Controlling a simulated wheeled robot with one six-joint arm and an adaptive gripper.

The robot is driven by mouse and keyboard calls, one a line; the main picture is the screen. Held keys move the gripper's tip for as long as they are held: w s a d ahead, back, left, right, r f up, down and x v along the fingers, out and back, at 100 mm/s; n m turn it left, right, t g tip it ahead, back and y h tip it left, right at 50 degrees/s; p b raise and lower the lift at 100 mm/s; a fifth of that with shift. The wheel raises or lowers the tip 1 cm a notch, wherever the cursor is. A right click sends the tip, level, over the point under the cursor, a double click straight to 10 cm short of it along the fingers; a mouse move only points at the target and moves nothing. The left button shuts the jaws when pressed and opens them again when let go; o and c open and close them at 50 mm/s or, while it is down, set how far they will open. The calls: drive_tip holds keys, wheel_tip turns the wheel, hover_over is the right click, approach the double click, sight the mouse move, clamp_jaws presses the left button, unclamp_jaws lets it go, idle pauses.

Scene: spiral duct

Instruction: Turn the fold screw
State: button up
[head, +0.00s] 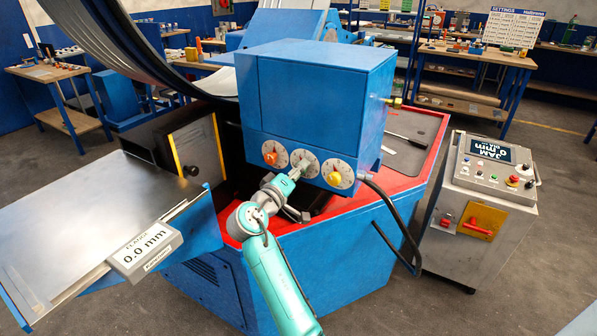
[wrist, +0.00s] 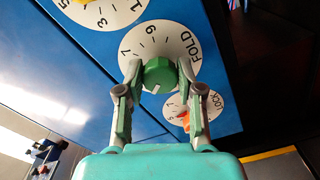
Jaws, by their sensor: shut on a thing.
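The fold screw is a green round knob (wrist: 160,75) with a white mark, on a white dial (wrist: 150,43) lettered FOLD with numbers. In the wrist view my gripper (wrist: 160,80) is shut on the knob, one finger on each side. In the head view my gripper (head: 296,172) reaches the middle dial (head: 308,157) on the front of the blue box (head: 318,95); the knob there is mostly hidden behind it. A dial lettered LOCK (wrist: 205,112) with an orange knob (wrist: 184,121) is beside it in the wrist view.
The orange knob (head: 270,158) and another dial (head: 338,173) flank the middle one closely. A black hose (head: 398,215) hangs at the right. A console (head: 485,185) reads "JAM 0 mm". A display (head: 146,250) reads "FLANGE 0.0 mm" on the metal table (head: 85,215).

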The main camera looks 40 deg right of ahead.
drive_tip(key=shift+n, duration=1.9)
drive_tip(key=o, duration=1.1)
drive_tip(key=shift+o, duration=0.2)
drive_tip(key=shift+a, duration=0.15)
drive_tip(key=v, duration=1.1)
drive_tip(key=shift+s+a, duration=0.15)
drive_tip(key=shift+a, duration=0.25)
